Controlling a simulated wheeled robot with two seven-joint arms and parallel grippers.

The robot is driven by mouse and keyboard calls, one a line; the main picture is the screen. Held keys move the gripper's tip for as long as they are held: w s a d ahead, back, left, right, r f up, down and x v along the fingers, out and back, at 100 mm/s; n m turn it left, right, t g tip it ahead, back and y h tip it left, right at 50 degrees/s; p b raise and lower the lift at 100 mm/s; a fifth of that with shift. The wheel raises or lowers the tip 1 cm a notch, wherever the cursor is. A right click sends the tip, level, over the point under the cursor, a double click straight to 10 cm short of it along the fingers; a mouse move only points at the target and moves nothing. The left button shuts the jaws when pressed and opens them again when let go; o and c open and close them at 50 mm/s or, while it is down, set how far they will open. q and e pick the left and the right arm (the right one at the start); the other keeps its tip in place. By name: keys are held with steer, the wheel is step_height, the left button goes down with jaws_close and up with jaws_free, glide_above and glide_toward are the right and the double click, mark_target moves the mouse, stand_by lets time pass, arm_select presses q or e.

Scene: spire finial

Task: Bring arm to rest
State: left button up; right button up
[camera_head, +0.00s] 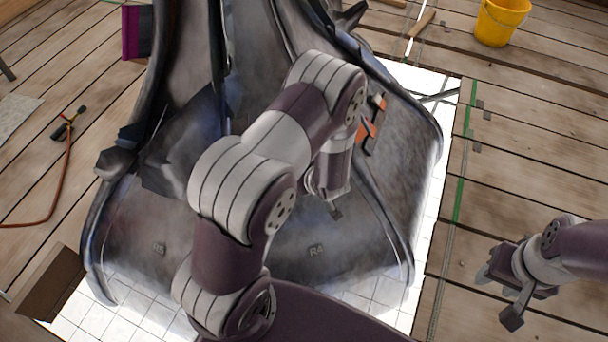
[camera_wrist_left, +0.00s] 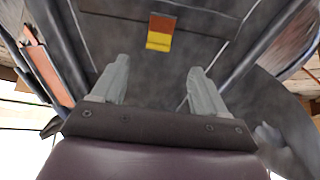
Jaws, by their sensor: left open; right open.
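My left arm (camera_head: 255,165) reaches up across the middle of the head view, in front of the grey metal spire (camera_head: 330,262). Its gripper (camera_head: 335,211) hangs close to the spire's flared lower panel, partly hidden by my arm. In the left wrist view the left gripper (camera_wrist_left: 159,70) has its two grey fingers apart with nothing between them, facing the grey metal. An orange and yellow tag (camera_wrist_left: 161,32) is on the metal beyond the fingertips. My right gripper (camera_head: 503,288) is open and empty over the wooden planks at the right, clear of the spire.
Orange pieces (camera_head: 371,127) sit on the spire's right panel beside my left arm. The spire stands on a white tiled sheet (camera_head: 428,85). A yellow bucket (camera_head: 502,20) is at the back right. A red hose (camera_head: 62,180) lies at left. The right planks are mostly clear.

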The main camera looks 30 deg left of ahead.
stand_by(0.3)
arm_select(q)
steer(key=s+d+r+m+g+h, duration=0.3)
steer(key=s+d+m+h, duration=0.3)
steer(key=d, duration=0.3)
steer(key=s+r+m+g, duration=0.1)
steer(key=s+r+m, duration=0.3)
steer(key=s+r, duration=0.6)
step_height(320, 180, up, 40)
steer(key=w+a+p, duration=0.1)
steer(key=w+p, duration=0.2)
steer(key=p, duration=3.3)
steer(key=shift+a+r+t, duration=0.2)
steer(key=shift+t, duration=0.2)
